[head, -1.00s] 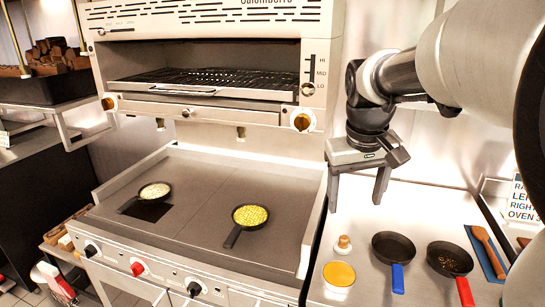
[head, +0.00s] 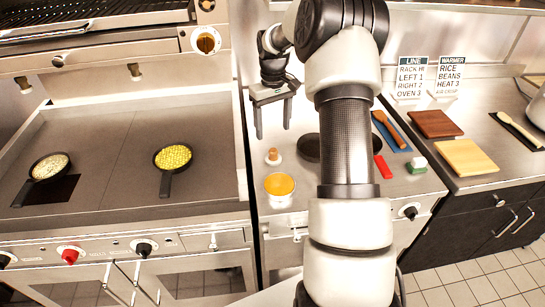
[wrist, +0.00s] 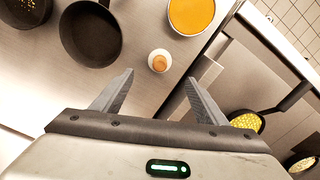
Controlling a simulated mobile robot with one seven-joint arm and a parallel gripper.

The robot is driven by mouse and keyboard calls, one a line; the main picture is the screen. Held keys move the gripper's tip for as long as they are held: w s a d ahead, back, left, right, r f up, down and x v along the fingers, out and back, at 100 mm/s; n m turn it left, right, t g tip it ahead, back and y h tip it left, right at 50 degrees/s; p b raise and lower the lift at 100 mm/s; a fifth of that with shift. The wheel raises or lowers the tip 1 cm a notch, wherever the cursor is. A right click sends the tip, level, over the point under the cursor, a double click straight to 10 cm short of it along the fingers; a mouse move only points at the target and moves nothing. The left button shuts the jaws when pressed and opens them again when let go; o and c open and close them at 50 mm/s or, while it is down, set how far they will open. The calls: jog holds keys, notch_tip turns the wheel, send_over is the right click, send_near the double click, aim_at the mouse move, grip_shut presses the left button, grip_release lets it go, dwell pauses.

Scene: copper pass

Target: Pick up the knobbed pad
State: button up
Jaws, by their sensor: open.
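The knobbed pad (head: 273,157) is a small white round piece with a wooden knob on top. It stands upright on the steel counter, just behind a tub of orange-yellow contents (head: 279,186). The pad also shows in the wrist view (wrist: 159,61), slightly beyond my fingertips and between their lines. My gripper (head: 273,132) is open and empty, pointing down above the pad and apart from it. In the wrist view both fingers of my gripper (wrist: 160,77) are spread wide. Nothing hides the pad.
Two dark pans are beside the pad; my arm partly hides them in the head view. One pan (wrist: 90,33) shows clearly in the wrist view. The griddle (head: 110,140) at left holds two small pans. A wooden spoon (head: 392,130) lies on a blue mat at right.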

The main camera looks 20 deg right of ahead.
aim_at(273, 150)
notch_tip(273, 150, down, 11)
jog(key=shift+f+p, duration=0.15)
jog(key=shift+p, duration=0.35)
jog(key=c, duration=1.2)
jog(key=shift+o, duration=0.2)
